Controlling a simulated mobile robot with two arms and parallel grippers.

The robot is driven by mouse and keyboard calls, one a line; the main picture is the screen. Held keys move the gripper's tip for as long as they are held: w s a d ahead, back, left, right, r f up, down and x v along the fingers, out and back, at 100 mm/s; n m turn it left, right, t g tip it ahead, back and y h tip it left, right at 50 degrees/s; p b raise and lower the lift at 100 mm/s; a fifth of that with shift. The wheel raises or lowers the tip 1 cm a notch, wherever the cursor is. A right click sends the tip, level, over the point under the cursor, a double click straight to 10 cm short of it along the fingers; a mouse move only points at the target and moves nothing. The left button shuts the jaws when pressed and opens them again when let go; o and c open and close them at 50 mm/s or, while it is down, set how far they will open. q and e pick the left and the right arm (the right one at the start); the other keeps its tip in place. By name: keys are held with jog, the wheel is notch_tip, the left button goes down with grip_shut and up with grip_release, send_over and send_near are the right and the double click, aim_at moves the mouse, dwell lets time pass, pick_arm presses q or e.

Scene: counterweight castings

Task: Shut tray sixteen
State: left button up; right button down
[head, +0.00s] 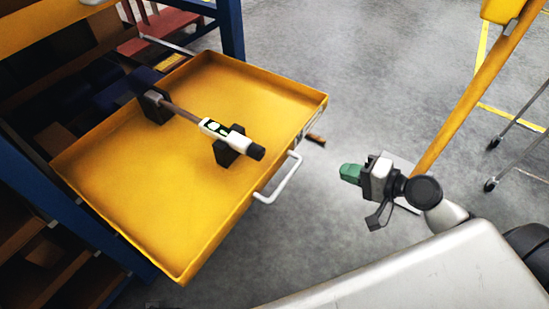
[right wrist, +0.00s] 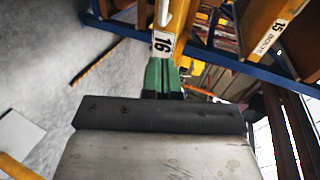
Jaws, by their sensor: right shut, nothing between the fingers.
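A yellow tray (head: 300,88) is pulled far out of the blue-framed rack. A white bar handle (head: 279,181) is on its front face. The right wrist view shows a label reading 16 (right wrist: 163,43) and the pale handle (right wrist: 164,13) above it. My right gripper (head: 349,173), with green fingertips, is shut and empty. In the head view it is in front of the tray, to the right of the handle and apart from it. The green fingers (right wrist: 163,75) point toward the label in the right wrist view. My left gripper is not in view.
A white and black gauge (head: 218,129) on a rod rests on two black blocks inside the tray. A blue rack post (head: 230,28) stands behind. A drawer labelled 15 (right wrist: 277,30) is nearby. A yellow pole (head: 465,95) stands right.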

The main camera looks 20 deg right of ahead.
aim_at(285, 150)
jog(key=shift+y, duration=0.4)
jog(key=x, duration=0.4)
jog(key=r+x, duration=0.1)
jog(key=x, duration=0.3)
jog(key=a+r+x, duration=0.1)
jog(key=x, duration=0.4)
jog(key=shift+w+a+r, duration=0.1)
jog(key=shift+r, duration=0.1)
jog(key=shift+w+a, duration=0.25)
jog(key=shift+w, duration=0.05)
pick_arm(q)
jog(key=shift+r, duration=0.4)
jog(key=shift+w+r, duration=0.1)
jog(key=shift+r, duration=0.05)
